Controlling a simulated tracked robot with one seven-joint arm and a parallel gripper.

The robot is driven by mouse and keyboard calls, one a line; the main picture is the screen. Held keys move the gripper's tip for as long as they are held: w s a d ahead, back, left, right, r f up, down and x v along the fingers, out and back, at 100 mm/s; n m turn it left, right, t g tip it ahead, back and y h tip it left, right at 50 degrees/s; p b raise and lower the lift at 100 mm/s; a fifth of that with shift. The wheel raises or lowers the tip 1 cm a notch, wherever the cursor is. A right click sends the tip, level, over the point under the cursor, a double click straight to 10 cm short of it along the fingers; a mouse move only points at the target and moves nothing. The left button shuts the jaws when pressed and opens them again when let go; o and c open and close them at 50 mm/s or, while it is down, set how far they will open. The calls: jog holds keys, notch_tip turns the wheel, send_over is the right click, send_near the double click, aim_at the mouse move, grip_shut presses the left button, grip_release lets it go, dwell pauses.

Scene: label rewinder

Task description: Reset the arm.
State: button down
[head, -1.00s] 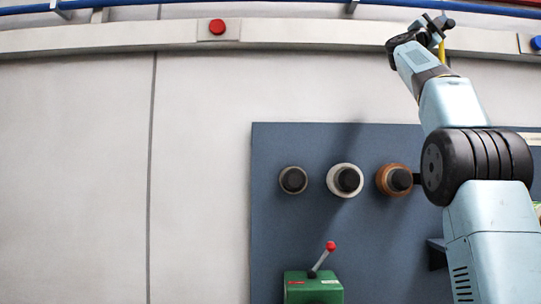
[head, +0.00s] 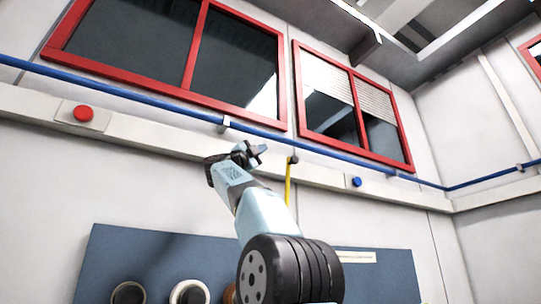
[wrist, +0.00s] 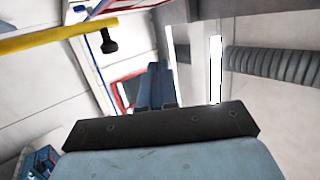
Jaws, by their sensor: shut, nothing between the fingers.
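My gripper (head: 256,152) is raised at the end of my light-blue arm in the head view. It is in front of the beige rail along the wall, to the left of a hanging yellow strip. It is small and dark there, shut and empty. In the wrist view the dark-blue fingers (wrist: 156,84) stick out beyond a black plate, close together with nothing held. My arm is bent upward from a black ribbed joint.
The yellow strip (head: 289,186) hangs close to my gripper; a yellow bar (wrist: 60,38) crosses the wrist view. A red button (head: 83,113) and a blue button (head: 356,181) sit on the rail. Red-framed windows (head: 187,50) are above. A blue-grey panel (head: 110,250) with rolls is below.

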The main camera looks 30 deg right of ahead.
jog(key=shift+s+a, duration=0.1)
jog(key=shift+a, duration=0.5)
